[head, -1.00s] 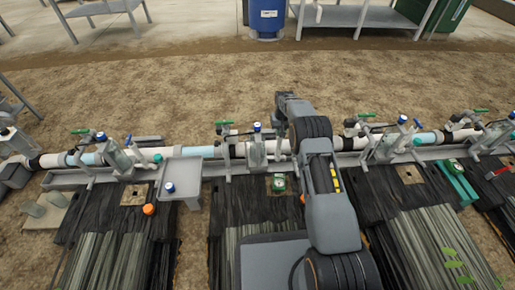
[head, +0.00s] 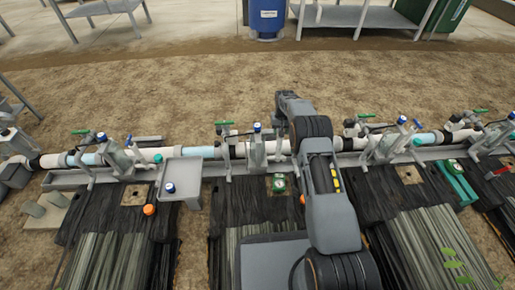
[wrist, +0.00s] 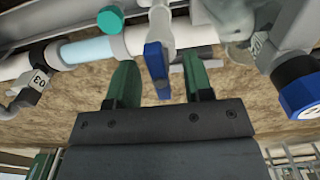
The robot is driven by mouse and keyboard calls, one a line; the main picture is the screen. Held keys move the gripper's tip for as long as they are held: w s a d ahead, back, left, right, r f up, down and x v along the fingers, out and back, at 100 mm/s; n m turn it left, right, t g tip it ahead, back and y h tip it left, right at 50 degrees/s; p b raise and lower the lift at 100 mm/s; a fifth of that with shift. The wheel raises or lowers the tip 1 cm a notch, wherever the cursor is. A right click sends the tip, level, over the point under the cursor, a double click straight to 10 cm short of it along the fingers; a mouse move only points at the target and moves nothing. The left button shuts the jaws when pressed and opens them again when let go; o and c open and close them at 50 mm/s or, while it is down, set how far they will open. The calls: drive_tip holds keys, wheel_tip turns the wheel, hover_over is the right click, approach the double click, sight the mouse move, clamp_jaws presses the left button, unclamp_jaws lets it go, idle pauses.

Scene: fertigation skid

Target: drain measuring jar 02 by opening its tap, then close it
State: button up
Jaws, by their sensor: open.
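In the wrist view my gripper (wrist: 162,88) is open, with one green finger on each side of a blue tap lever (wrist: 156,70). The lever hangs down from a pale grey valve body (wrist: 160,25) and reaches between the fingers. I cannot tell whether a finger touches it. In the head view the measuring jar nearest my arm (head: 257,152) stands on the pipe row, left of my wrist. Its number and liquid level are not readable, and my fingers are hidden there.
A white and light-blue pipe (wrist: 85,50) runs behind the lever, with a teal knob (wrist: 110,18). A tag marked 03 (wrist: 40,82) is at the left. A blue-capped black fitting (wrist: 298,97) sits close on the right. A grey tray (head: 182,172) stands left in the head view.

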wheel_tip(320, 180, up, 9)
drive_tip(key=p, duration=0.5)
drive_tip(key=shift+r, duration=0.15)
